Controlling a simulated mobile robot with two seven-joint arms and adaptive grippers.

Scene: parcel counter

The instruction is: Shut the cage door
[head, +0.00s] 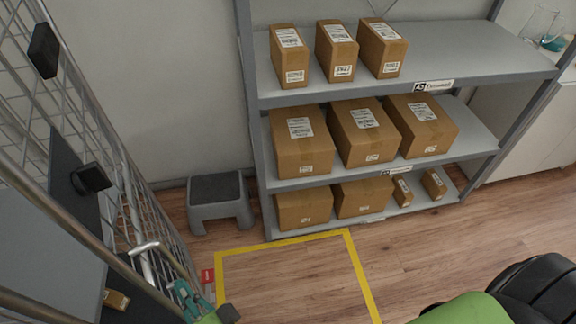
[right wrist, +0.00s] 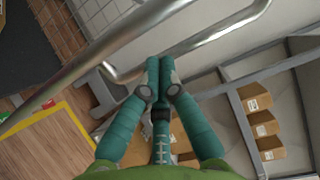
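The wire-mesh cage (head: 120,165) stands along the left edge of the head view, with metal tubes and mesh panels. Which panel is the door, and how far it stands open, is hard to tell. A bent pale metal handle (head: 145,248) shows by the lower tube; a bent silver bar (right wrist: 215,38) shows in the right wrist view. My right gripper (head: 188,298) is low beside the cage, just below the handle. In the right wrist view its teal fingers (right wrist: 159,66) are together, tips overlapping the bar, with nothing seen between them. My left gripper is out of view.
A grey step stool (head: 218,200) stands by the wall. A grey shelf (head: 480,55) holds several cardboard boxes (head: 300,140). Yellow tape (head: 285,242) marks clear floor in front. A small box (head: 117,299) shows at the cage's bottom. A red tag (head: 207,275) is near the gripper.

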